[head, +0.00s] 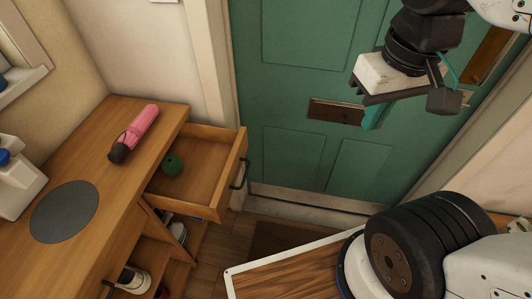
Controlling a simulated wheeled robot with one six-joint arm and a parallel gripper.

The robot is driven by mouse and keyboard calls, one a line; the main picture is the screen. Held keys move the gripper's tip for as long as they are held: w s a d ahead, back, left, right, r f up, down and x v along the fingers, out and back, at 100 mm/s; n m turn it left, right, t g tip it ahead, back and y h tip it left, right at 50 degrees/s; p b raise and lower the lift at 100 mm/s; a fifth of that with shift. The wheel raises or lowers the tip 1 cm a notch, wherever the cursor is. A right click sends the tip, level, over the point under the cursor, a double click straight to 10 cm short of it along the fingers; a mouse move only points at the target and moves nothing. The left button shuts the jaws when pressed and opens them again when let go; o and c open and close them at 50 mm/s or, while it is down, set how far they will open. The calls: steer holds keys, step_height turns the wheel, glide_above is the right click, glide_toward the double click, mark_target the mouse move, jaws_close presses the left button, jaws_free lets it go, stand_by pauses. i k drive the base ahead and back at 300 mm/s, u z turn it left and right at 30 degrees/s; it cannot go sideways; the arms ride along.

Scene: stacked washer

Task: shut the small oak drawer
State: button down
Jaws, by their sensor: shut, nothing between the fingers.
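The small oak drawer (203,197) is pulled out from the wooden cabinet (85,150), at the left of the head view. Its dark handle (240,173) is on the front panel, facing right. A dark green round object (172,164) lies inside the drawer. My gripper (374,116) is at the upper right, in front of the green door, shut and empty. It is apart from the drawer, to the right of its front. Part of its fingers is hidden by the gripper body.
A pink umbrella (139,128) and a dark round mat (65,211) lie on the cabinet top. Shoes (133,279) show in the open space below. The green door (300,90) with a mail slot stands behind. Open space separates the drawer front from my gripper.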

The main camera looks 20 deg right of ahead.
mark_target(195, 165)
steer(key=k, duration=0.35)
steer(key=u, duration=0.75)
steer(key=i, duration=0.5)
